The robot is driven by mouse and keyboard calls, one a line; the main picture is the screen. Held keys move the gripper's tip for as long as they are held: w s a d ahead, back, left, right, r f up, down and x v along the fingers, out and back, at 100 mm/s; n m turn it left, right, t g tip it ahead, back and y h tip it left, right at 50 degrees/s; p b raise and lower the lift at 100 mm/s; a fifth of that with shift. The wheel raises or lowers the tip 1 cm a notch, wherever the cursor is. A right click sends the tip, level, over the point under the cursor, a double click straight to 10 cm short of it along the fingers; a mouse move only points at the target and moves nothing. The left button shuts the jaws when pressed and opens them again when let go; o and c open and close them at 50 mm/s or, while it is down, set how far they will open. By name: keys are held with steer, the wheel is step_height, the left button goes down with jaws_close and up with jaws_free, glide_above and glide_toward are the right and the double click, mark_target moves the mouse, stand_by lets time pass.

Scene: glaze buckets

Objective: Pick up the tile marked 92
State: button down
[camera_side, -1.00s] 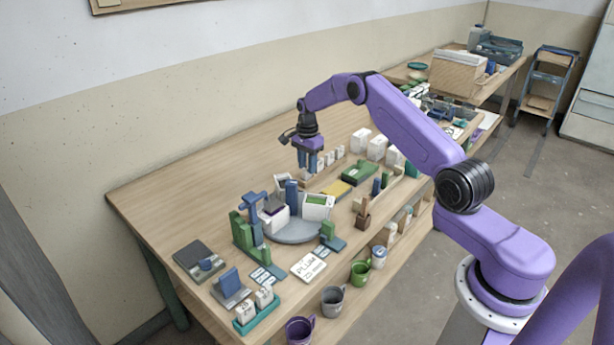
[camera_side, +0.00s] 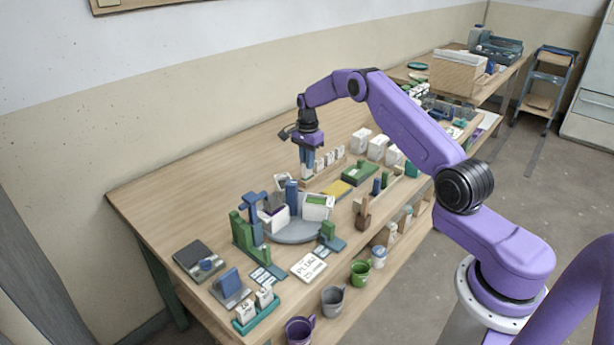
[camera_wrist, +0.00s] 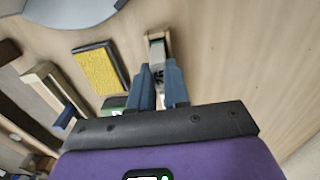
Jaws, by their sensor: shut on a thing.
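The tile's number is too small and too covered to read. I cannot tell whether the tile is lifted at all.
A yellow sponge-like block (camera_side: 337,189) and a green block (camera_side: 360,173) lie beside the rack. White boxes (camera_side: 361,140) stand behind it to the right. A round grey turntable (camera_side: 292,234) with containers is in front. The table at the back left is clear.

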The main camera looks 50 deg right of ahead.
steer(key=shift+r, duration=2.85)
